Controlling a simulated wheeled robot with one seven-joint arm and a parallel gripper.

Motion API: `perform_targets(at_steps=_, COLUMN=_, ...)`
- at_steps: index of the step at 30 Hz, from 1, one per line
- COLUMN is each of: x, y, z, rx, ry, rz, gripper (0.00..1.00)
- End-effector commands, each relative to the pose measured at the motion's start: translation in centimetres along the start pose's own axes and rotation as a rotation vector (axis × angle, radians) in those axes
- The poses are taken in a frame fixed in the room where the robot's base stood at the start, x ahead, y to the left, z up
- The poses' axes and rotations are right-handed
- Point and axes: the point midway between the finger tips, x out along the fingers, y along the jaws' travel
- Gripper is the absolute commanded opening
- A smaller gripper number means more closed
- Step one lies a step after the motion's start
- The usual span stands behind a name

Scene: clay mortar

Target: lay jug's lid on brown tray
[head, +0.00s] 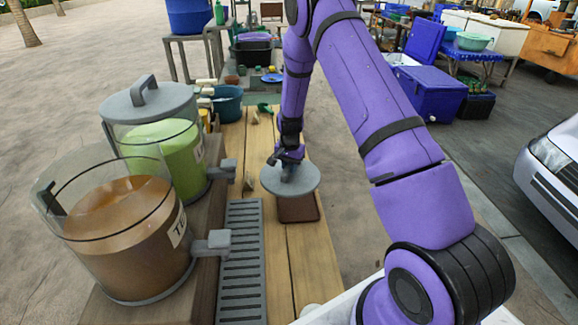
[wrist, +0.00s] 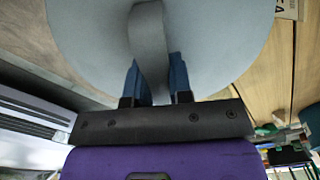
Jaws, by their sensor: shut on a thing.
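My gripper (head: 289,157) is shut on the handle of the round grey lid (head: 303,184). In the wrist view the lid (wrist: 85,45) fills the upper part, and its handle (wrist: 148,25) runs down between the two blue fingers (wrist: 156,78). The brown tray (head: 298,211) is on the wooden table, with its front part showing below the lid's near edge. The lid hides the rest of it. I cannot tell whether lid and tray touch. The jug with brown liquid (head: 125,235) stands open at the left, without a lid.
A second jug with green liquid (head: 165,155) stands behind, with its own grey lid (head: 150,100) on. A grey slotted drip grate (head: 242,265) lies between the jugs and the bare planks (head: 285,270). A teal basin (head: 226,103) and small items stand further back.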

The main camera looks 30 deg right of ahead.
Motion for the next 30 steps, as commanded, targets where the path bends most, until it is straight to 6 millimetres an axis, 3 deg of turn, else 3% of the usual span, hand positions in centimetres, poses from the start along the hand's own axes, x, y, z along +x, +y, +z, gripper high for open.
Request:
perform_targets(at_steps=15, x=4.9, y=0.1, z=0.0, rx=-0.003, ry=-0.001, rz=0.001, gripper=0.00)
perform_targets(at_steps=30, x=5.9, y=0.0, z=0.0, rx=-0.004, ry=0.000, rz=0.000, gripper=0.00)
